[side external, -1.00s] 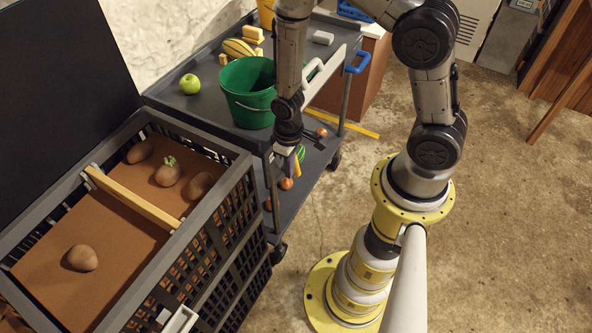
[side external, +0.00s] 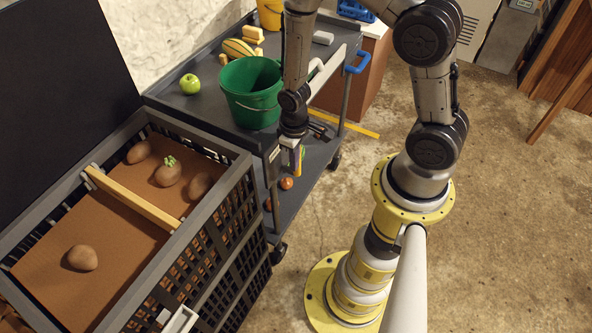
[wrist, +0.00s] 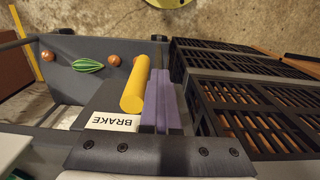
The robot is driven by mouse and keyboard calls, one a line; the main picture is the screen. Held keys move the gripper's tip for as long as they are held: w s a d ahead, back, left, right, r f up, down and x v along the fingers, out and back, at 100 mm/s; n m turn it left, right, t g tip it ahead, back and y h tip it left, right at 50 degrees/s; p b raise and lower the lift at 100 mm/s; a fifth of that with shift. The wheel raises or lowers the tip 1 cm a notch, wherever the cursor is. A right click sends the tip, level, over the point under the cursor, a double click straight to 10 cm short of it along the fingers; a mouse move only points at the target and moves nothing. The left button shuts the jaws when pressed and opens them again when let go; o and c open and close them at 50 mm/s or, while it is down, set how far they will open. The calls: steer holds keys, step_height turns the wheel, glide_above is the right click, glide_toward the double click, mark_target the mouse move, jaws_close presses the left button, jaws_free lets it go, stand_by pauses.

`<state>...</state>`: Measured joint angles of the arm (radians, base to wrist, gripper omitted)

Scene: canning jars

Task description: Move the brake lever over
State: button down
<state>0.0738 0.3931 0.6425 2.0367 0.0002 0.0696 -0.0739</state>
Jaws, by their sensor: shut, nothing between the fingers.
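The brake lever shows a yellow cylindrical handle (wrist: 133,88) in the wrist view, above a white plate marked BRAKE (wrist: 112,122). In the side view the yellow handle (side external: 298,160) stands at the near end of the cart, partly hidden by my gripper. My gripper (wrist: 158,76) has its two purple fingers together with nothing between them. The fingers lie alongside the handle, to its right in the wrist view, touching it or very close. In the side view my gripper (side external: 288,152) points down at the cart's end; its fingertips are mostly hidden.
The grey cart (side external: 207,105) carries a green bucket (side external: 250,95), a green apple (side external: 190,84) and yellow items. Its lower shelf holds orange-brown round items (wrist: 114,60) and a striped green one (wrist: 88,66). A black crate (side external: 225,215) with potatoes stands close by.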

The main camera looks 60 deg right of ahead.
steer(key=shift+d, duration=1.75)
steer(key=shift+a+r, duration=0.2)
steer(key=shift+r, duration=0.95)
steer(key=shift+a+r, duration=0.15)
steer(key=shift+r, duration=1)
steer(key=shift+a+r, duration=0.2)
steer(key=shift+r, duration=0.95)
